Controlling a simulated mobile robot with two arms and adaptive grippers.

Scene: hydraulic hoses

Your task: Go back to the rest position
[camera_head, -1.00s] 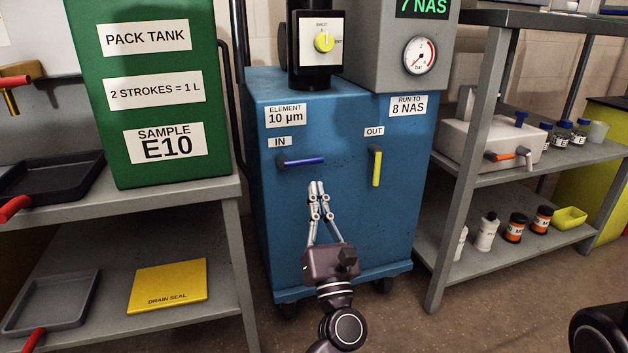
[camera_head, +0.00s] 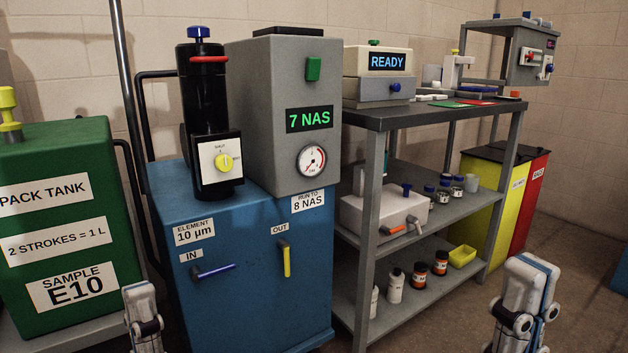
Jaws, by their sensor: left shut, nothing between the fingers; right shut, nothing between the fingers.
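My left gripper (camera_head: 140,292) is shut and empty at the bottom left, in front of the green tank and the blue cart in the picture. My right gripper (camera_head: 535,268) is shut and empty at the bottom right, in front of the floor beside the shelf. Both point upward, and their arms are cut off by the bottom edge. The blue cart (camera_head: 250,315) stands between them, with a blue IN lever (camera_head: 214,271) lying nearly level and a yellow OUT lever (camera_head: 286,259) hanging down. Neither gripper appears to touch anything.
The green pack tank (camera_head: 90,160) stands at left. A black filter housing (camera_head: 205,110) and a grey box (camera_head: 262,90) reading 7 NAS sit on the cart. A grey shelf (camera_head: 362,240) with bottles stands right of it. Yellow and red bins (camera_head: 490,205) stand farther back. Floor is clear at lower right.

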